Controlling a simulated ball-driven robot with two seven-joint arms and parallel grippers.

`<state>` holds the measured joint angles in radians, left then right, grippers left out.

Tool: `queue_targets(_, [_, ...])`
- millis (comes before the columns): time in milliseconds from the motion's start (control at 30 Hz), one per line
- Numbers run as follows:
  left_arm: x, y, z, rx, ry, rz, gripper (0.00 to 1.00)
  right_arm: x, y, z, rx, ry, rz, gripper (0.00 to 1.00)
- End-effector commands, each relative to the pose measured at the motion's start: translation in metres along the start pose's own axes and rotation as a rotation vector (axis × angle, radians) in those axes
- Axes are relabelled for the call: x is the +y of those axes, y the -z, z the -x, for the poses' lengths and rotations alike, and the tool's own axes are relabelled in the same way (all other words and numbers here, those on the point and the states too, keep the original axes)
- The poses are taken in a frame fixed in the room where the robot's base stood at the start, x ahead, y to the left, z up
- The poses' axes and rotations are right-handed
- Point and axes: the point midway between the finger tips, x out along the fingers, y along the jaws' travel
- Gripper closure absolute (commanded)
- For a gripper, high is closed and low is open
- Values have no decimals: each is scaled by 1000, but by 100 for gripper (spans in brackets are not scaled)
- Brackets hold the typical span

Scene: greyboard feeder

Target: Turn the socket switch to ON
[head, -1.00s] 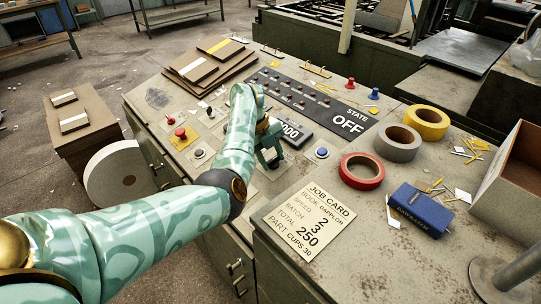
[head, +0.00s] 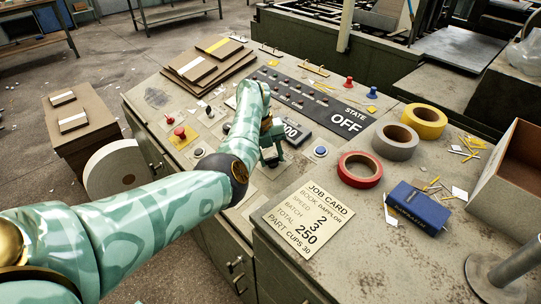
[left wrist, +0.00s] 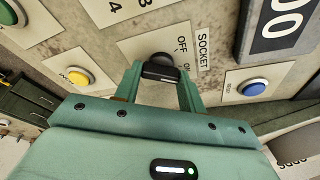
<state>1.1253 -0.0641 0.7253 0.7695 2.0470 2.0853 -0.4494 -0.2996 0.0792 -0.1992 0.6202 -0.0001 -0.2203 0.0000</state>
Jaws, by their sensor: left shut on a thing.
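The socket switch (left wrist: 160,67) is a black knob on a pale plate marked SOCKET, OFF and ON in the left wrist view. My left gripper (left wrist: 158,88) is shut on this knob, with a green finger on each side of it. The state display (head: 347,118) reads OFF. My right gripper is not in view.
A blue button (head: 320,152) is right of my gripper, and a red button (head: 180,132) is to the left. A yellow button (left wrist: 76,77) is close in the wrist view. Tape rolls (head: 360,169), a job card (head: 309,219) and a blue box (head: 419,205) lie to the right.

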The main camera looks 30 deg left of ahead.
Motion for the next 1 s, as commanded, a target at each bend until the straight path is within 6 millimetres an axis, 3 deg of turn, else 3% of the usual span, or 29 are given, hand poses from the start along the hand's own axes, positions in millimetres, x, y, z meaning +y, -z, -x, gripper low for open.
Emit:
queue_targets(167, [0,0,-1,1,-1,-3,83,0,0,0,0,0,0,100])
queue_targets(200, [0,0,-1,1,-1,-3,49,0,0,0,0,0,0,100])
queue_targets(267, [0,0,-1,1,-1,-2,38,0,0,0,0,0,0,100])
queue_targets(633, [0,0,10,-2,1,0,38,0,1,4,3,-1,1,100])
queue_targets(767, [-2,0,37,-6,3,-1,38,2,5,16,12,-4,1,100])
queue_targets(1000, [-2,0,105,-5,3,0,38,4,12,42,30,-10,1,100])
